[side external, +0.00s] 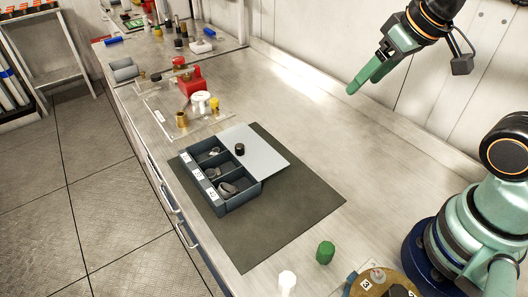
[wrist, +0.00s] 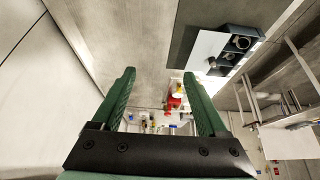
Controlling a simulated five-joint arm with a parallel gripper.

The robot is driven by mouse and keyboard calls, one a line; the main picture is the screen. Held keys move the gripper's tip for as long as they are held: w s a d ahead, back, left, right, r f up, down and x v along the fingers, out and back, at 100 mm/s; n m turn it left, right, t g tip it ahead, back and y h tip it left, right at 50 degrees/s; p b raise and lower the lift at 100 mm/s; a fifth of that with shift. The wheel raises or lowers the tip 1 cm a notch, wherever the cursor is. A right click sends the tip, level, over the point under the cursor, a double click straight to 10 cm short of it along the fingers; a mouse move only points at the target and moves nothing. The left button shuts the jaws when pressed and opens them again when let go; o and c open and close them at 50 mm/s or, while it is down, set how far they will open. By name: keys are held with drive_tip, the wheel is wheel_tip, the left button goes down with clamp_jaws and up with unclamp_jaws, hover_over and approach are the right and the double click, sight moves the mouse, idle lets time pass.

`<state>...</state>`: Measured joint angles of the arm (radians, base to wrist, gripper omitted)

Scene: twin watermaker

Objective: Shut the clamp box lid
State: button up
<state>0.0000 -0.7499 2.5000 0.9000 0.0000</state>
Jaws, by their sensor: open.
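The clamp box (side external: 233,196) is a dark grey tray with several labelled compartments holding small grey parts. Its lid (side external: 265,150) is a light grey flat plate with a black knob (side external: 239,149). The lid lies to the right of the compartments, which are largely uncovered. In the wrist view the box (wrist: 236,47) is at the upper right, with the lid (wrist: 203,48) beside it. My gripper (side external: 362,84) is raised over the back right of the bench, well apart from the box. In the wrist view its two green fingers (wrist: 158,95) are spread, with nothing between them.
The box stands on a dark mat (side external: 283,205). A red object (side external: 191,82), a white spool (side external: 200,103) and brass fittings (side external: 182,119) stand behind it. A green cap (side external: 325,252) and a white cap (side external: 287,282) are at the front. The bench right of the mat is clear.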

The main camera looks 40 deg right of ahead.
drive_tip(key=shift+c, duration=0.9)
drive_tip(key=g, duration=0.6)
hover_over(239, 145)
wheel_tip(239, 145, down, 8)
drive_tip(key=r, duration=0.1)
wheel_tip(239, 145, down, 12)
drive_tip(key=shift+s+f, duration=0.15)
drive_tip(key=shift+c, duration=0.3)
clamp_jaws()
